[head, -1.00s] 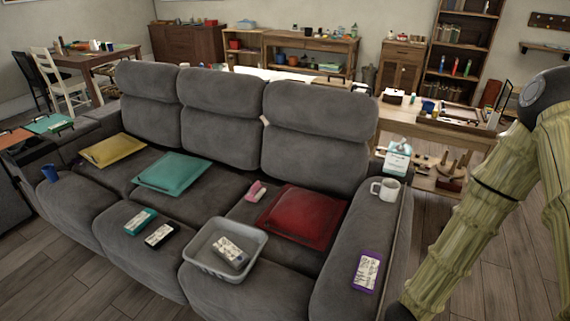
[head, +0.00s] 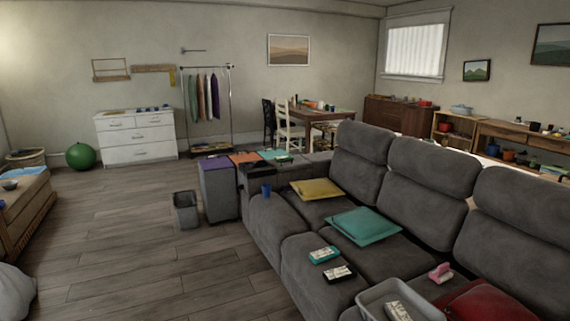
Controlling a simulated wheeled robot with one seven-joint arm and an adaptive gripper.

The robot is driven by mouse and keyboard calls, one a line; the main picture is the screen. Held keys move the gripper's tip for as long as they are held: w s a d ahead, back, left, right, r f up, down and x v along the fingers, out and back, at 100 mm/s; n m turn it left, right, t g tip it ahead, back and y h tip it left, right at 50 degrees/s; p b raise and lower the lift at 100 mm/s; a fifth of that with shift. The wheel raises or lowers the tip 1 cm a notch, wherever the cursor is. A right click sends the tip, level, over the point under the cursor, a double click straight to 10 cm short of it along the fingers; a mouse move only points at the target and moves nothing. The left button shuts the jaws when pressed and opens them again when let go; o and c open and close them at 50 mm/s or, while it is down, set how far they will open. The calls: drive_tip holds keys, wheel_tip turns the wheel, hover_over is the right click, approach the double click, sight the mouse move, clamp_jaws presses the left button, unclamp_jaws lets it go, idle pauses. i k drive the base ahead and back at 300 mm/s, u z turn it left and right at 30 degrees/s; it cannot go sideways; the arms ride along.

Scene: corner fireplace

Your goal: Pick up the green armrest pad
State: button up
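A flat green pad (head: 275,155) lies at the far end of the grey sofa, on the far-left armrest area. A small dark item sits at its near edge; I cannot tell what it is. An orange pad (head: 244,158) lies to its left and a purple pad (head: 214,163) further left. A teal cushion (head: 363,226) on the sofa seat is a separate, thicker thing. My gripper is not in view.
The grey sofa (head: 300,262) fills the right side. A blue cup (head: 266,190) stands on its front edge. A dark bin (head: 186,210) stands on the floor by the sofa end. The wooden floor (head: 150,240) on the left is clear.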

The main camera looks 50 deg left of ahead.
sight(278, 159)
drive_tip(key=z, duration=1.05)
drive_tip(key=i, duration=0.75)
drive_tip(key=u, duration=2.8)
drive_tip(key=i, duration=0.5)
drive_tip(key=u, duration=0.05)
